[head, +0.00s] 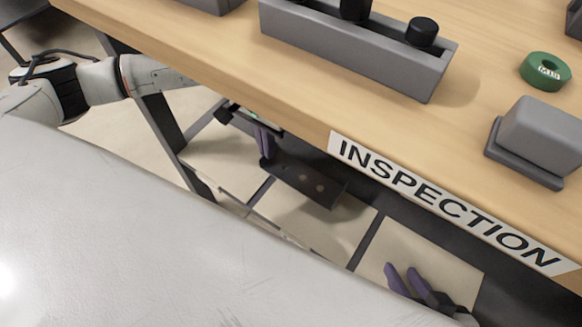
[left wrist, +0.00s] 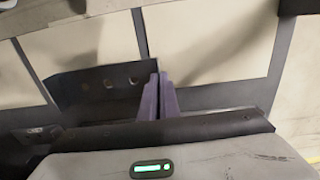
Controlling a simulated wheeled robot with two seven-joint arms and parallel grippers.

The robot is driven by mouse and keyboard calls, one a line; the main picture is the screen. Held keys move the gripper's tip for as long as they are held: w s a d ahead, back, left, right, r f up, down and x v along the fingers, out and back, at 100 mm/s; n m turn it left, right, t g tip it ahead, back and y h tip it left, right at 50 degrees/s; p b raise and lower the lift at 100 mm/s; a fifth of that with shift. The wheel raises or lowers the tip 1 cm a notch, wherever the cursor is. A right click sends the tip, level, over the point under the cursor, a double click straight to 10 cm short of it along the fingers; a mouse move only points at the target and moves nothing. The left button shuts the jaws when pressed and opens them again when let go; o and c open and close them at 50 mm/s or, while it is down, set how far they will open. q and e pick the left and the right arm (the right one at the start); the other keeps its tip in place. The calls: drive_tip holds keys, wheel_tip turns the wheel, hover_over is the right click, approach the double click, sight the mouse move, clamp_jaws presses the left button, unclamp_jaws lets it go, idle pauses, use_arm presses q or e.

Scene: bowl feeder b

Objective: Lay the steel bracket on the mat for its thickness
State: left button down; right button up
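The steel bracket (head: 312,184) is a dark grey plate with several round holes. It hangs below the level of the table top, in front of the table's front edge. My left gripper (head: 264,150) is shut on one end of it, under the table edge. In the left wrist view the purple fingers (left wrist: 159,97) are together at the bracket (left wrist: 95,84), which sticks out to the left. My right gripper (head: 402,270) is low at the bottom right, with its purple fingers apart and nothing between them. No mat shows in either view.
The wooden table (head: 230,45) has an INSPECTION label (head: 440,205) on its front edge. On it stand a long grey holder (head: 350,50) with black knobs, a green ring (head: 533,75) and a grey block (head: 540,135) on a base. Bare wood lies between holder and block.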

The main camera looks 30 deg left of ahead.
sight(289, 171)
use_arm(q)
drive_tip(key=d, duration=0.6)
drive_tip(key=shift+s+d, duration=0.1)
drive_tip(key=shift+s, duration=0.25)
use_arm(e)
drive_tip(key=shift+a+f, duration=0.15)
use_arm(q)
drive_tip(key=shift+d, duration=0.1)
drive_tip(key=shift+f+b, duration=0.75)
drive_tip(key=shift+f, duration=0.95)
use_arm(e)
drive_tip(key=shift+w+a+f+n+g, duration=0.15)
drive_tip(key=shift+a+f+n+g, duration=0.15)
drive_tip(key=shift+a+g, duration=0.1)
use_arm(q)
drive_tip(key=shift+f+b, duration=0.25)
drive_tip(key=shift+b, duration=0.05)
use_arm(e)
drive_tip(key=shift+f, duration=0.2)
use_arm(q)
drive_tip(key=c, duration=2)
unclamp_jaws()
use_arm(e)
drive_tip(key=shift+r, duration=0.1)
use_arm(q)
drive_tip(key=shift+r, duration=0.1)
